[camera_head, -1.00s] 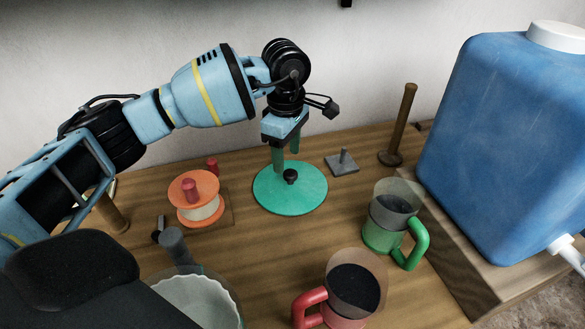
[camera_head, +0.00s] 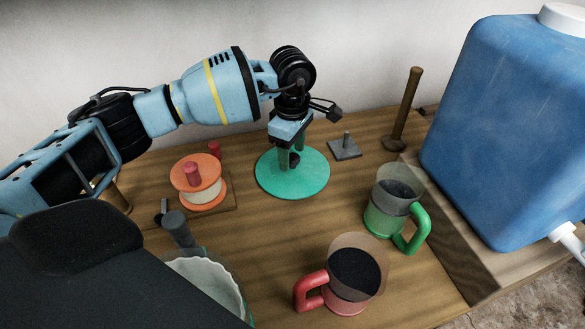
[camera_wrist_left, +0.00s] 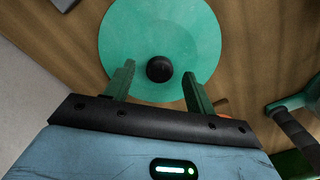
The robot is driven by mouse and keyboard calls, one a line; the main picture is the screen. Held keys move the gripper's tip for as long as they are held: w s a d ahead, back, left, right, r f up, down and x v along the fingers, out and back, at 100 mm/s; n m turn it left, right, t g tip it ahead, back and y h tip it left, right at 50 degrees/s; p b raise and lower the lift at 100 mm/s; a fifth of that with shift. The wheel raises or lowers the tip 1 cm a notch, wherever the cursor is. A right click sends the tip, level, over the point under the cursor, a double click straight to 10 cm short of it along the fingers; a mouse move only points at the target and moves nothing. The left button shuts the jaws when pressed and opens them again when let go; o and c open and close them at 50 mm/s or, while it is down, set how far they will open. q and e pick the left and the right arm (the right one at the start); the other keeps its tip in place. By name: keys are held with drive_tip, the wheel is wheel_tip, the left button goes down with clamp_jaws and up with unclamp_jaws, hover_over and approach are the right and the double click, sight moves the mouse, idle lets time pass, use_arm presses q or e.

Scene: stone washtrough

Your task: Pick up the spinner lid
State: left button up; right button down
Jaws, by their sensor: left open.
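The spinner lid (camera_head: 312,179) is a flat teal disc with a small black knob (camera_head: 294,161) at its middle. It lies on the wooden table below my left gripper (camera_head: 292,156). The left gripper points down at the lid with its green fingers open. In the left wrist view the black knob (camera_wrist_left: 159,69) sits between and slightly beyond the two fingertips (camera_wrist_left: 158,75), with a gap on each side. The teal disc (camera_wrist_left: 150,30) fills the area around it. My right gripper is not in view.
An orange spool (camera_head: 200,182) stands left of the lid. A grey plate with a peg (camera_head: 345,149) and a wooden post (camera_head: 403,110) are to its right. Green (camera_head: 384,220) and red (camera_head: 345,300) mugs stand in front. A blue water tank (camera_head: 500,130) is at right.

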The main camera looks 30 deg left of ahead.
use_arm(q)
drive_tip(key=shift+d+f, duration=0.1)
drive_tip(key=shift+f, duration=1.25)
drive_tip(key=shift+c, duration=0.2)
drive_tip(key=c, duration=1)
drive_tip(key=shift+r, duration=0.15)
drive_tip(key=shift+r, duration=0.55)
wheel_tip(320, 180, up, 2)
drive_tip(key=shift+w+r, duration=0.1)
drive_tip(key=shift+r, duration=0.1)
drive_tip(key=s+d, duration=0.1)
drive_tip(key=s, duration=0.4)
drive_tip(key=s+d+r, duration=0.1)
drive_tip(key=s, duration=0.4)
drive_tip(key=s+d, duration=0.1)
drive_tip(key=s, duration=0.4)
drive_tip(key=shift+s+r+b, duration=0.15)
drive_tip(key=shift+s+b, duration=0.25)
